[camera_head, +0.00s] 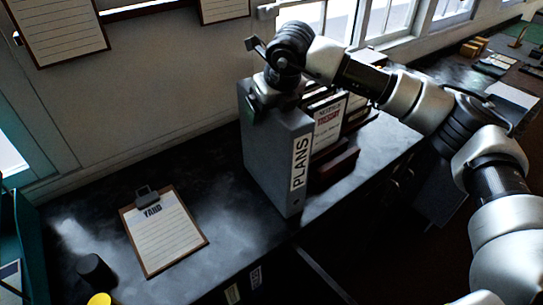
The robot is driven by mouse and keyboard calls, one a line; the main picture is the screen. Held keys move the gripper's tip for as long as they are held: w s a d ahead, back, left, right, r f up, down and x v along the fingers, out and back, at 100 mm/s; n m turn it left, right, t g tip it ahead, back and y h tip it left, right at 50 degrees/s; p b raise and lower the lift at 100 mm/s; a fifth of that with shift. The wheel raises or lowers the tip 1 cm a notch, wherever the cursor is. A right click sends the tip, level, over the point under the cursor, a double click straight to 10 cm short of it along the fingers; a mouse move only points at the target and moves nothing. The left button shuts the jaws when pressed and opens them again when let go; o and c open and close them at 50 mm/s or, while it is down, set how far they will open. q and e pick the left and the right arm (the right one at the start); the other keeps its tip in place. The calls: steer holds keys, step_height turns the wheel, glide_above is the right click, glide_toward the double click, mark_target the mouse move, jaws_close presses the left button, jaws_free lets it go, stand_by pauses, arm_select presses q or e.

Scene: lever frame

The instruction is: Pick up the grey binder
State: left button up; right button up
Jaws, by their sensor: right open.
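The grey binder (269,158) stands upright on the dark counter, with its spine marked PLANS facing the front right. My right arm reaches in from the right, and my right gripper (262,108) is open at the top of the binder, pointing down over its upper edge. The wrist hides part of the binder's top, and I cannot tell whether the fingers touch it. My left gripper is not in view.
Other binders and books (328,125) stand right behind the grey binder, with dark red boxes (334,168) beside it. A clipboard marked YARD (163,230) lies on the counter (215,205) to the left. A dark cylinder (96,271) stands at the lower left.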

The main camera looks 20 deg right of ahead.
jaws_close()
stand_by(0.7)
